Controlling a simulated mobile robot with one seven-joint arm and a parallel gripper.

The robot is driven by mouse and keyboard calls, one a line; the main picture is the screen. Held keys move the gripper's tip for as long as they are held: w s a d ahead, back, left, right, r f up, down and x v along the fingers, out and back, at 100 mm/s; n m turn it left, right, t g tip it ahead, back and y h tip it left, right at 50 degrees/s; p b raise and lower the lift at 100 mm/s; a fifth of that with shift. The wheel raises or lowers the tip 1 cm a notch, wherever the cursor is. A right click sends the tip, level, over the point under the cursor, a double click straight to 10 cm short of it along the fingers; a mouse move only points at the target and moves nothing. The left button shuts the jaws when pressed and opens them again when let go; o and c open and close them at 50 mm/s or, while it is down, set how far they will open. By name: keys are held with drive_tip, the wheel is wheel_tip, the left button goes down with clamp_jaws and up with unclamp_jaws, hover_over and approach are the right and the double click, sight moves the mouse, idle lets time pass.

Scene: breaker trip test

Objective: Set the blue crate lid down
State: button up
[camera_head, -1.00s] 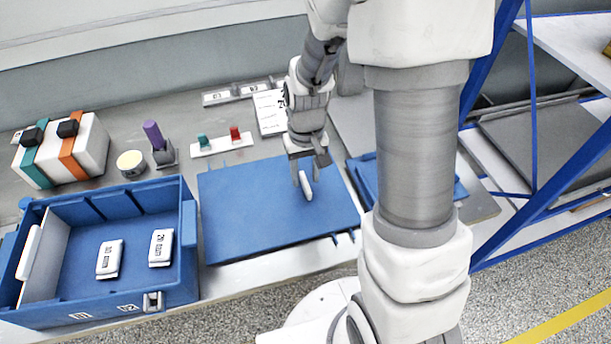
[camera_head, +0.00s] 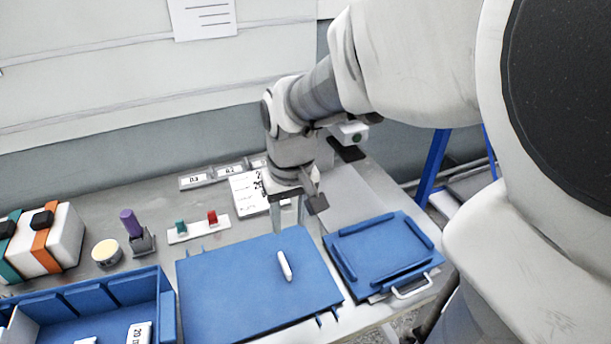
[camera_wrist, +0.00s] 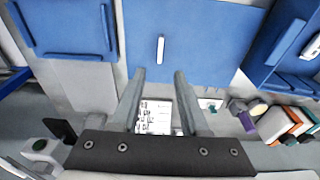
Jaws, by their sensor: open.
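The blue crate lid (camera_head: 235,295) lies flat on the bench, between the blue crate and a blue tray. In the wrist view the lid (camera_wrist: 205,40) fills the top centre, with the handle (camera_wrist: 160,49) beyond my fingertips. My gripper (camera_head: 289,228) is open and empty above the lid's back edge, apart from the handle. Both fingers also show in the wrist view (camera_wrist: 160,75), spread, with nothing between them but bench and a printed sheet farther below. The blue crate (camera_head: 105,292) is cut off at lower left.
A blue tray (camera_head: 385,250) with a white handle lies right of the lid. Behind the lid are a printed sheet (camera_head: 248,192) and a white strip with green and red switches (camera_head: 199,230). A purple-handled tool (camera_head: 133,226), a round tub (camera_head: 105,251) and a strapped white box (camera_head: 62,238) stand left.

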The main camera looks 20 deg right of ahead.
drive_tip(key=s+r+t, duration=0.4)
drive_tip(key=s+r, duration=0.4)
drive_tip(key=s, duration=0.1)
drive_tip(key=shift+s+a+r, duration=0.15)
drive_tip(key=shift+s+r, duration=0.15)
drive_tip(key=shift+r, duration=0.05)
drive_tip(key=shift+r, duration=0.1)
wheel_tip(320, 180, up, 4)
drive_tip(key=p, duration=0.4)
idle(0.7)
